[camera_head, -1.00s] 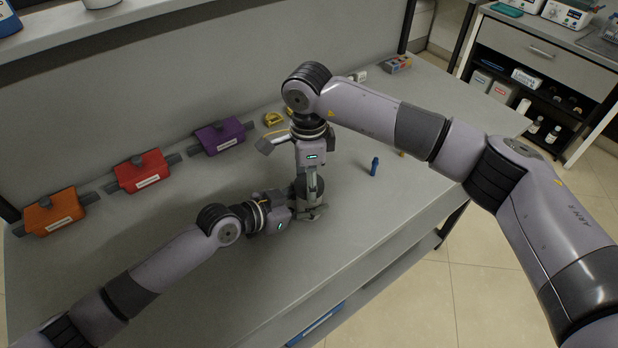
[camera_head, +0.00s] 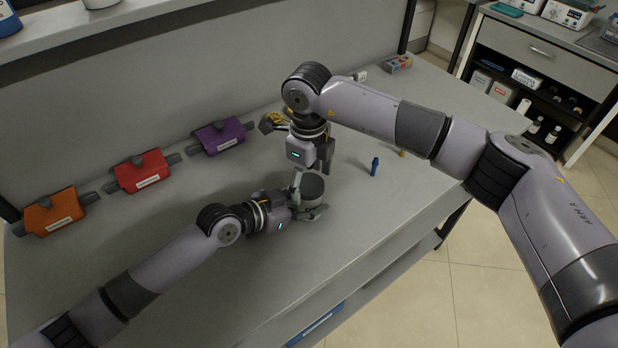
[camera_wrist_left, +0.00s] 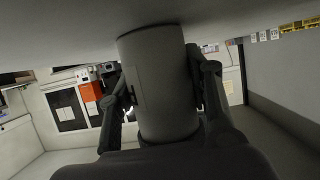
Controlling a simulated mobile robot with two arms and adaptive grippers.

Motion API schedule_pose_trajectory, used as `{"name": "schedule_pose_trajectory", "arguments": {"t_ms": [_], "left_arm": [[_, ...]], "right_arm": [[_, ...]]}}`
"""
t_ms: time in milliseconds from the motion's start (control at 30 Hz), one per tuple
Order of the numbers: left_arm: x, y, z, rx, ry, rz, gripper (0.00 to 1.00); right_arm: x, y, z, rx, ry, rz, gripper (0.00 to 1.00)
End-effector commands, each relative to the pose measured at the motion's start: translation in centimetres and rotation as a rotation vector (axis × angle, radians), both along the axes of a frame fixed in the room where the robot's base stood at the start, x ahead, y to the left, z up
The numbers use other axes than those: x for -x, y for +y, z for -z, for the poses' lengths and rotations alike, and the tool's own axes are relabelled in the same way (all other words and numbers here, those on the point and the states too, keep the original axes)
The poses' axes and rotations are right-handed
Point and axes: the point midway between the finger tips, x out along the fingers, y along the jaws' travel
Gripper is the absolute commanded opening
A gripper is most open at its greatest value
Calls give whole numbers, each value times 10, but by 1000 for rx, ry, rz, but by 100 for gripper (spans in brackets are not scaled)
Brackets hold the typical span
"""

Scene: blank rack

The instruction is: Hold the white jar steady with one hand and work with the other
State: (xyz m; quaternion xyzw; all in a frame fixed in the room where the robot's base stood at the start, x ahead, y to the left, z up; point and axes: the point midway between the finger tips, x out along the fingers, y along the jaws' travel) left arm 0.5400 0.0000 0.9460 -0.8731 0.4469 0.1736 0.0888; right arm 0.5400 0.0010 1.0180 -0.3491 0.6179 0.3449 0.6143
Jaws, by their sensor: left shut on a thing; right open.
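The jar (camera_head: 312,188) stands on the bench, seen from above with a round dark grey top; its side looks pale grey. My left gripper (camera_head: 311,200) is shut around its side, with one finger behind it and one in front. In the left wrist view the jar's grey cylinder (camera_wrist_left: 163,85) fills the space between the two fingers (camera_wrist_left: 165,95). My right gripper (camera_head: 324,166) points down just above and behind the jar, open and apparently empty. Its fingers are partly hidden by its own body. Whether the dark top is a separate lid, I cannot tell.
Orange (camera_head: 52,212), red (camera_head: 142,172) and purple (camera_head: 219,136) packs lie along the wall. A small blue item (camera_head: 374,167) stands right of the jar. A yellow item (camera_head: 276,118) lies behind my right wrist. The bench front is clear.

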Motion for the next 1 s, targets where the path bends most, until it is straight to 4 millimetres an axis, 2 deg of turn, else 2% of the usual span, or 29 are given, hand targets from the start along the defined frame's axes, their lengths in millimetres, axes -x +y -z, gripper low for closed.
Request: {"name": "schedule_pose_trajectory", "arguments": {"t_ms": [267,367,733,833,1000], "left_arm": [[0,0,1,-1,2,1,0],[0,0,1,-1,2,1,0],[0,0,1,-1,2,0,0],[0,0,1,-1,2,1,0],[0,0,1,-1,2,1,0]], "right_arm": [[0,0,-5,0,-1,-1,76],[-1,0,-19,-1,-4,0,76],[-1,1,-94,-1,-3,-1,76],[-1,1,-108,-1,-3,-1,76],[0,1,-119,1,1,-1,76]]}}
